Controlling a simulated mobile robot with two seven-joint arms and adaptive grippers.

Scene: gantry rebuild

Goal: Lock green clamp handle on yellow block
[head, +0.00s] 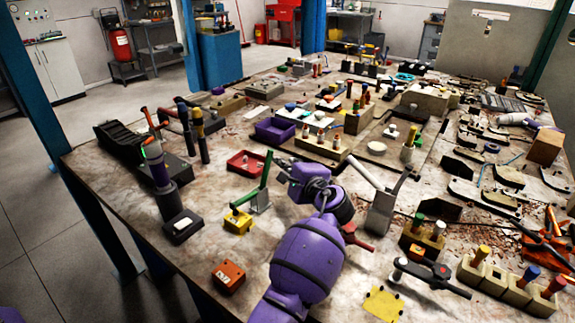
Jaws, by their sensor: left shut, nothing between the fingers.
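The green clamp handle (266,172) stands nearly upright, tilted slightly right, above a grey metal clamp base (261,203). A green clamp arm (244,199) slants down to the left toward the yellow block (238,222). Whether its tip touches the block I cannot tell. My purple left arm comes up from the bottom centre. My left gripper (281,164) is shut and empty, just right of the handle's upper part. Its fingertips are small and dark, so contact with the handle is unclear. My right gripper is not seen.
A red tray (246,163) lies behind the handle, and a purple bin (274,131) farther back. A grey clamp with a long lever (380,212) stands right of my arm. An orange block (228,277) sits near the front edge. Bare table lies left of the yellow block.

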